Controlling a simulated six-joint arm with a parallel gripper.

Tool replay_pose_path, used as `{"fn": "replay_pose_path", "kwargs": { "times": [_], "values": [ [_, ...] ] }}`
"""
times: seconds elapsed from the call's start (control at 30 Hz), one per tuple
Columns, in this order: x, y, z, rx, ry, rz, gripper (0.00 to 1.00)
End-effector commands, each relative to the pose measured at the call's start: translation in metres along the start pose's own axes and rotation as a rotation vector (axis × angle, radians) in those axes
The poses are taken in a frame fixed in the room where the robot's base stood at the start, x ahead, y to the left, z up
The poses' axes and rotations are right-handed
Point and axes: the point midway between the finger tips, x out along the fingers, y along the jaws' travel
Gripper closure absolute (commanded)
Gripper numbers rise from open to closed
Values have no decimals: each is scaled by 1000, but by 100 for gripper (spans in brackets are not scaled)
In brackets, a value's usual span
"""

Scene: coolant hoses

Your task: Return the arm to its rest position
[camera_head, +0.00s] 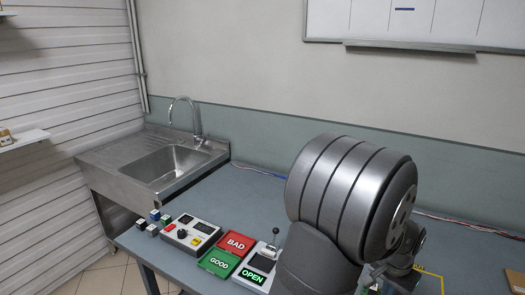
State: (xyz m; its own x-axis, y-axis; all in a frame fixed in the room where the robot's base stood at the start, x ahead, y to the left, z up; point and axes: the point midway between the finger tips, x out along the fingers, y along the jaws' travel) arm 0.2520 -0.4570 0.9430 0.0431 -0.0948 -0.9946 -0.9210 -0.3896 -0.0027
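My arm fills the right part of the head camera view. Its thick silver and dark ringed joint stands in front of the work table, with a grey link below it running out of the bottom edge. Darker metal parts show low behind the joint, and I cannot tell what they belong to. My gripper cannot be made out; it is hidden behind the arm or out of frame. No coolant hose can be clearly recognised.
The blue-grey table (262,205) carries a red BAD tray (236,243), a green GOOD tray (219,262), a lever box with a lit OPEN sign (252,276), a control box (191,236) and several small cubes (154,215). A steel sink (170,163) stands at left.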

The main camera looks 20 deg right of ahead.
Motion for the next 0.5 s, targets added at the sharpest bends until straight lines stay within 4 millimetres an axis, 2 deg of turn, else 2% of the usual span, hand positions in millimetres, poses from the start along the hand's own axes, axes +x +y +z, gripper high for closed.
{"fn": "replay_pose_path", "kwargs": {
  "times": [0.5],
  "values": [
    [28,-100,-13,-206,150,-38,100]
  ]
}}
